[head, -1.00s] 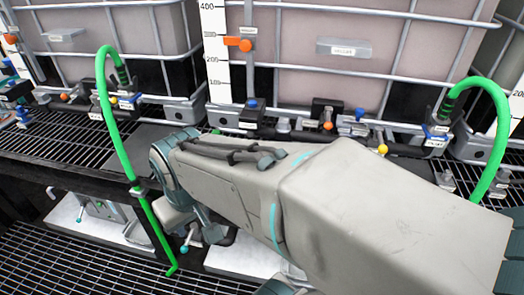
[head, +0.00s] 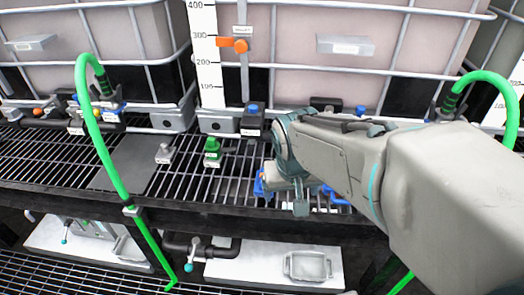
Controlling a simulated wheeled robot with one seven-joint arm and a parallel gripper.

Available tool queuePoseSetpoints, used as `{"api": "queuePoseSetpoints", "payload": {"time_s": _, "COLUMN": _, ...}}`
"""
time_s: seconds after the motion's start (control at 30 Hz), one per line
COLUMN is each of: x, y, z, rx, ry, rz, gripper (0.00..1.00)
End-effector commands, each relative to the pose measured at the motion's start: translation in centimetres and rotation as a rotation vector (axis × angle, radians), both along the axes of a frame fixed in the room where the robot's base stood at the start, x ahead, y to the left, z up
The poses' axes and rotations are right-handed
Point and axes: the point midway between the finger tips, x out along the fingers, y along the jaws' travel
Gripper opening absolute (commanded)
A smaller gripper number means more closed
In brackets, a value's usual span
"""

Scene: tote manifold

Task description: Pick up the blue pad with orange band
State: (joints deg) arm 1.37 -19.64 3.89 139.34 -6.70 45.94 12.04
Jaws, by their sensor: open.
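My gripper (head: 300,203) is at the end of my arm, pointing down over the black grated shelf in the right half of the head view. Its fingers are mostly hidden by my own wrist, and nothing can be seen held in it. A small blue piece with a touch of orange (head: 262,184) shows just left of the gripper, low on the shelf near its front edge. It may be the blue pad with orange band, but it is partly covered and too small to be sure. Another blue part (head: 337,197) shows right of the gripper. Whether they touch the gripper cannot be told.
A green-topped fitting (head: 212,152) and a grey fitting (head: 164,153) stand on the shelf left of my arm. A green hose (head: 104,150) hangs over the shelf edge at left. Caged totes (head: 290,40) line the back. A grey tray (head: 307,266) lies on the lower level.

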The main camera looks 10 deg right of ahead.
Motion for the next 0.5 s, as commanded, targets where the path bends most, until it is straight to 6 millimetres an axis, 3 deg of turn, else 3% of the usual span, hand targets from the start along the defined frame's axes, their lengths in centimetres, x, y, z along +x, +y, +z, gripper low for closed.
{"api": "queuePoseSetpoints", "payload": {"time_s": 0.1, "x": 4.5, "y": -0.2, "z": -1.4, "rx": -0.041, "ry": -0.018, "rz": -0.063, "gripper": 0.85}}
{"api": "queuePoseSetpoints", "payload": {"time_s": 0.3, "x": 11.6, "y": 0.7, "z": -4.5, "rx": -0.041, "ry": -0.080, "rz": -0.140, "gripper": 0.85}}
{"api": "queuePoseSetpoints", "payload": {"time_s": 0.5, "x": 16.1, "y": 2.2, "z": -7.3, "rx": 0.012, "ry": -0.122, "rz": -0.185, "gripper": 0.85}}
